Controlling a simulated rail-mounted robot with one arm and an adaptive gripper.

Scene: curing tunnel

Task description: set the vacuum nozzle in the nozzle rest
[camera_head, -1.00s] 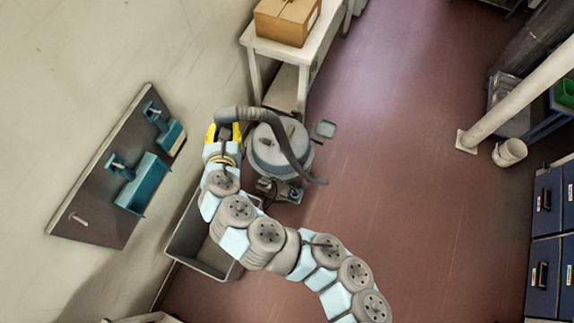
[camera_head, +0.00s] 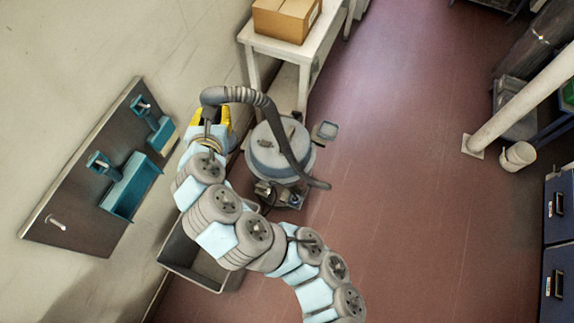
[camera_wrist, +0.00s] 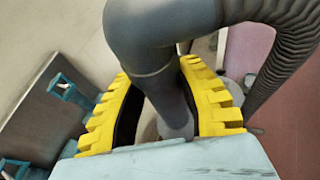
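My gripper (camera_head: 211,115) is shut on the grey vacuum nozzle (camera_wrist: 172,100), its yellow fingers on either side of it. The nozzle is off the floor near the wall, and its tip is partly hidden by my wrist. Its ribbed hose (camera_head: 275,125) arches over to the right and hangs in front of the round vacuum (camera_head: 275,155). Teal holders, an upper one (camera_head: 158,132) and a lower one (camera_head: 128,188), sit on a dark wall panel (camera_head: 75,205) left of my gripper, apart from it. I cannot tell which part is the nozzle rest.
A grey open bin (camera_head: 190,265) stands on the floor below my arm. A white table (camera_head: 290,48) with a cardboard box (camera_head: 286,18) stands beyond the vacuum. A small white peg (camera_head: 57,222) projects from the panel. The red floor to the right is largely clear.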

